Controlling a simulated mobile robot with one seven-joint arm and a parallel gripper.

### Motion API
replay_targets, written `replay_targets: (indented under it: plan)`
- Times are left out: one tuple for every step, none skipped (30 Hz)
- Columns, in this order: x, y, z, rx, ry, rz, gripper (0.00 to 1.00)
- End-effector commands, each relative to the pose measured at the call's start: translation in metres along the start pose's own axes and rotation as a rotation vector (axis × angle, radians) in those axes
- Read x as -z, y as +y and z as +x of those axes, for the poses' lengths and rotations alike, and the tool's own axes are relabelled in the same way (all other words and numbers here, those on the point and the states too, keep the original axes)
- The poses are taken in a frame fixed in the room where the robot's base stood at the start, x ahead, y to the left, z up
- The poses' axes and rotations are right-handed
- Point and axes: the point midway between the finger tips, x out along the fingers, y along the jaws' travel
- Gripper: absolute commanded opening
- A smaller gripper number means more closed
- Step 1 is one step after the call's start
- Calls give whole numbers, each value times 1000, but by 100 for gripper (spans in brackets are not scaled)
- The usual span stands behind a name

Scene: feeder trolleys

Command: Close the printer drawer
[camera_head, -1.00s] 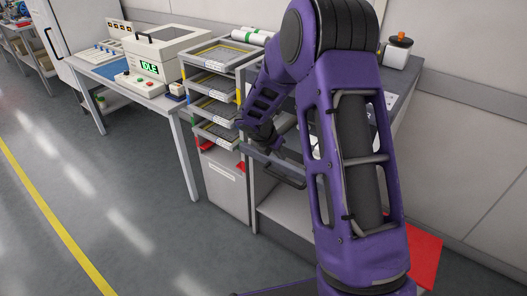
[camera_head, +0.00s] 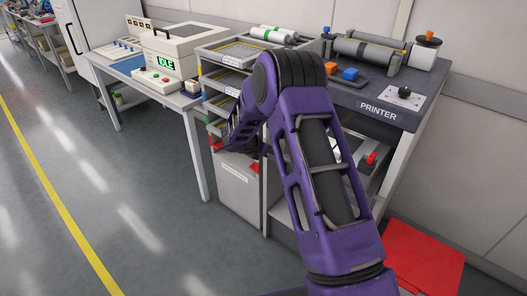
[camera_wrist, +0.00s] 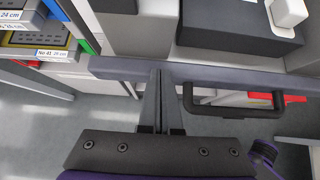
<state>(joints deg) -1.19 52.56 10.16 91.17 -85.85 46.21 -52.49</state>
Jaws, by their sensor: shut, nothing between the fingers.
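The printer (camera_head: 385,118) is a dark-topped bench unit with a "PRINTER" label, right of my arm in the head view. In the wrist view, its drawer front (camera_wrist: 290,75) is a grey bar across the picture with a dark bow handle (camera_wrist: 235,113). My gripper (camera_wrist: 158,76) is shut and empty, its fingertips at the drawer front, left of the handle. I cannot tell whether they touch it. In the head view my arm hides the gripper and the drawer front, so how far the drawer stands out is unclear there.
A rack of trays (camera_head: 225,58) stands left of the printer, above a grey bin (camera_head: 238,185). A bench with an "IDLE" machine (camera_head: 180,50) is farther left. A red mat (camera_head: 425,258) lies at the lower right. The floor at left is clear.

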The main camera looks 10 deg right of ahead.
Motion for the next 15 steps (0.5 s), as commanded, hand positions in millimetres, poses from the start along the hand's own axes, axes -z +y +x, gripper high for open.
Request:
replay_targets:
  plan:
    - [-8, 0, 5, 0, -2, 5, 0]
    - [-11, 0, 8, 0, -2, 5, 0]
    - [-14, 0, 11, 0, -2, 4, 0]
    - [-16, 0, 14, 0, -2, 3, 0]
    - [-18, 0, 15, 0, -2, 3, 0]
    - [-19, 0, 17, 0, -2, 2, 0]
    - [-20, 0, 18, 0, -2, 2, 0]
    - [-21, 0, 19, 0, -2, 2, 0]
    - [-22, 0, 20, 0, -2, 1, 0]
    - [-22, 0, 20, 0, -2, 1, 0]
    - [-22, 0, 20, -1, -2, 1, 0]
    - [-22, 0, 20, -1, -2, 0, 0]
    - [-22, 0, 20, -1, -2, 0, 0]
    - [-22, 0, 20, -1, -2, 0, 0]
    - [-22, 0, 20, -1, -2, 0, 0]
